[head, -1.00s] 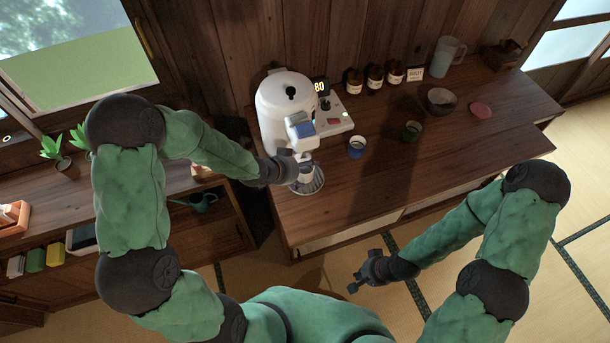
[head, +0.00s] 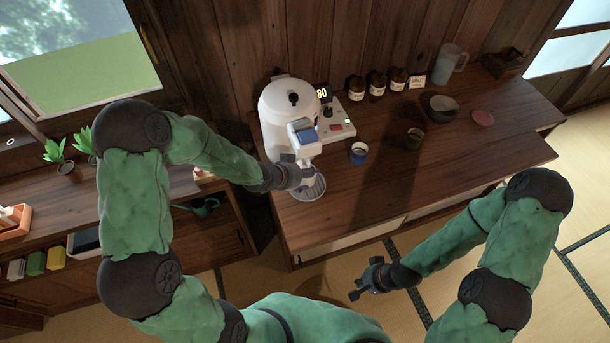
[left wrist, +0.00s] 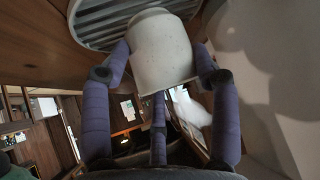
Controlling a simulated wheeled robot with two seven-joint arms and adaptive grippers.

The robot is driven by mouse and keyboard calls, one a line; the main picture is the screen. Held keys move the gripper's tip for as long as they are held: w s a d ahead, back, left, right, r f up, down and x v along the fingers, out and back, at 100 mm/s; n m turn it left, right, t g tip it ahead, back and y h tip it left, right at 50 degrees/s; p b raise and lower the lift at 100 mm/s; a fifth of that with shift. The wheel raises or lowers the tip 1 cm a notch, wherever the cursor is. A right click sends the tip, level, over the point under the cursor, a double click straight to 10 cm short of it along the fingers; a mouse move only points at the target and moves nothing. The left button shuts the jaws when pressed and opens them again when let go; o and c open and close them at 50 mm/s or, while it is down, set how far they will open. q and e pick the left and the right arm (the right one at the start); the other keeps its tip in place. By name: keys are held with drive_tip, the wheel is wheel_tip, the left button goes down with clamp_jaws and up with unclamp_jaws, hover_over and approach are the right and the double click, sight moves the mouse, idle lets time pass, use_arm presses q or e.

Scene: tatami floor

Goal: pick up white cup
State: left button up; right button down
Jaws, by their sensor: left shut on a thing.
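A white cup (left wrist: 163,50) fills the top middle of the left wrist view, between the purple-grey fingers of my left gripper (left wrist: 160,75). The fingers press on its sides, and my left gripper is shut on it. In the head view my left gripper (head: 302,178) is under the spout of the white dispenser (head: 286,108), above its round grate (head: 315,190). The cup is mostly hidden there by the gripper and spout. My right gripper (head: 365,282) is empty in front of the counter, its fingers apart.
The front right of the counter is clear.

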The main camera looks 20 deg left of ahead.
use_arm(q)
drive_tip(key=s+a+p, duration=0.1)
drive_tip(key=s+a, duration=0.2)
drive_tip(key=s, duration=0.1)
drive_tip(key=s+a+p, duration=0.1)
drive_tip(key=s+a, duration=0.1)
drive_tip(key=s, duration=0.3)
drive_tip(key=s+a+p, duration=0.1)
drive_tip(key=s+a, duration=0.2)
drive_tip(key=s, duration=0.1)
drive_tip(key=shift+s+a+r, duration=0.1)
drive_tip(key=shift+s+a, duration=0.2)
drive_tip(key=shift+a, duration=0.05)
drive_tip(key=shift+s+a, duration=0.35)
drive_tip(key=shift+s, duration=0.3)
